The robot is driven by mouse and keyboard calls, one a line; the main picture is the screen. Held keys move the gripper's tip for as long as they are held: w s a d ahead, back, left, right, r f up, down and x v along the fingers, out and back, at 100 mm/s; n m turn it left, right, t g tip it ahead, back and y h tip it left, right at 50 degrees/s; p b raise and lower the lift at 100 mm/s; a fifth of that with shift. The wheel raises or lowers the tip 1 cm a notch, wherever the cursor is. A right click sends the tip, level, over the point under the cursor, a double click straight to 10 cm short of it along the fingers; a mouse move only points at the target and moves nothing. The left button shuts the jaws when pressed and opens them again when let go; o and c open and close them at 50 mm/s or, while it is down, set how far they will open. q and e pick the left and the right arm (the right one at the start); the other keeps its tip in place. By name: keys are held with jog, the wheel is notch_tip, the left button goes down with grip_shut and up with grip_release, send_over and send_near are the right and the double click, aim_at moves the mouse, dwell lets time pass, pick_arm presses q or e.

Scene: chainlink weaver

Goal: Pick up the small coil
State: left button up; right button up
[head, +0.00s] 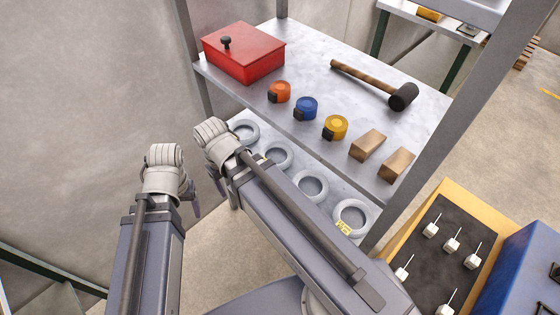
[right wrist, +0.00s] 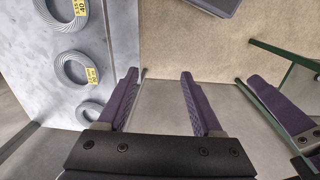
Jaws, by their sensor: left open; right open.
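Several grey ring-shaped coils lie flat in a row on the lower shelf; the head view shows a far coil (head: 245,122), two middle ones (head: 288,156) (head: 311,172) and a near coil (head: 353,203) with a yellow label. I cannot tell surely which is the small coil. The right wrist view shows coils at its left, one clearly (right wrist: 60,84). My right gripper (right wrist: 160,80) is open and empty, beside the shelf edge, with no coil between its fingers. My left gripper (head: 195,204) is open and mostly hidden behind its wrist, left of the right gripper and away from the coils.
The shelf above (head: 320,62) holds a red box (head: 245,60), orange (head: 279,92), blue (head: 306,108) and yellow (head: 335,127) tape measures, a mallet (head: 365,80) and wooden blocks (head: 368,144). It overhangs the coils. A shelf post (head: 425,140) and a board with pegs (head: 428,262) stand right.

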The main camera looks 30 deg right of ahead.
jog(key=w+d+f+m+t+y+b, duration=0.1)
jog(key=w+d+f+b, duration=0.65)
jog(key=f, duration=0.35)
jog(key=m+t+b, duration=0.2)
jog(key=t+b, duration=0.2)
jog(key=b, duration=0.1)
send_near(290, 149)
jog(key=f, duration=0.1)
jog(key=shift+g, duration=0.3)
jog(key=b+x, duration=0.3)
jog(key=x, duration=0.1)
jog(key=w+b+x, duration=0.1)
jog(key=b+x, duration=0.3)
jog(key=shift+w, duration=0.1)
pick_arm(q)
notch_tip(290, 149, down, 22)
jog(key=shift+f, duration=0.15)
pick_arm(e)
jog(key=shift+r, duration=0.1)
grip_shut()
